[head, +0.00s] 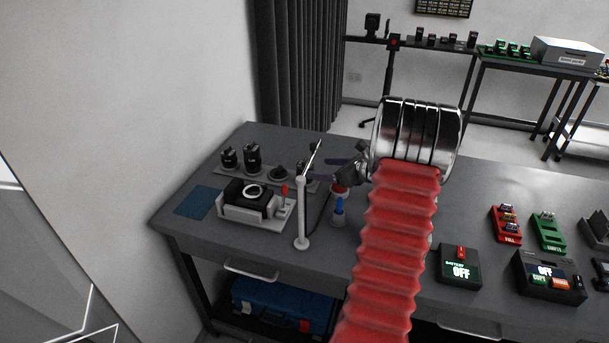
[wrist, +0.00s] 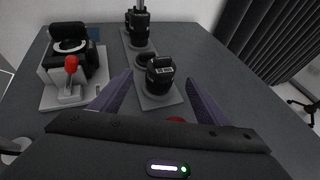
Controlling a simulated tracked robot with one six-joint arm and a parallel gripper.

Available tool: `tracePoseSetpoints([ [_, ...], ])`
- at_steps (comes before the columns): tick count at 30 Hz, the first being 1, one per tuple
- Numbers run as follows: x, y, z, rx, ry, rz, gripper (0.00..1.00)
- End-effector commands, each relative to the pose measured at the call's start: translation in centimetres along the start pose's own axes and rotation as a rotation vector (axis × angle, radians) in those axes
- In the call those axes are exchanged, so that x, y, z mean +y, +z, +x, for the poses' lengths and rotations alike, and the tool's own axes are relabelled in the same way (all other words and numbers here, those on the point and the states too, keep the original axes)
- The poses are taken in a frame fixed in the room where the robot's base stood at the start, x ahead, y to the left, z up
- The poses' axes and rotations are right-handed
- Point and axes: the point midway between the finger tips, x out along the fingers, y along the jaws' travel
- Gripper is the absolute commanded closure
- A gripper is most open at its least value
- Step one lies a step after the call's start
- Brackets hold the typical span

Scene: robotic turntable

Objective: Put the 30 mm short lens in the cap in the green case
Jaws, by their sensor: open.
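A short black lens (wrist: 161,77) with a small white label stands upright on the right end of the grey lens board (wrist: 172,98) in the wrist view. I cannot read its label surely. My gripper (wrist: 159,80) is open, one purple finger on each side of this lens in the picture; no contact shows. I cannot identify the green case surely.
Two taller lenses (head: 252,155) stand at the board's left. A camera on a white stand (head: 245,200) with a red-knobbed lever is in front. The white post (head: 301,215) stands close to my arm. Red (head: 506,226) and green (head: 547,232) trays lie right.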

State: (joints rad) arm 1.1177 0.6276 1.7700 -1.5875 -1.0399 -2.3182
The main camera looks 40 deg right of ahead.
Motion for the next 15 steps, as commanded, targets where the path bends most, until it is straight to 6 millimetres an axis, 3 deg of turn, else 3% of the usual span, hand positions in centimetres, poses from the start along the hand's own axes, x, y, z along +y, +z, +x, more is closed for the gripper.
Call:
tracePoseSetpoints([
  [15,0.02,0.06,1.17,0.001,0.001,-0.001,0.32],
])
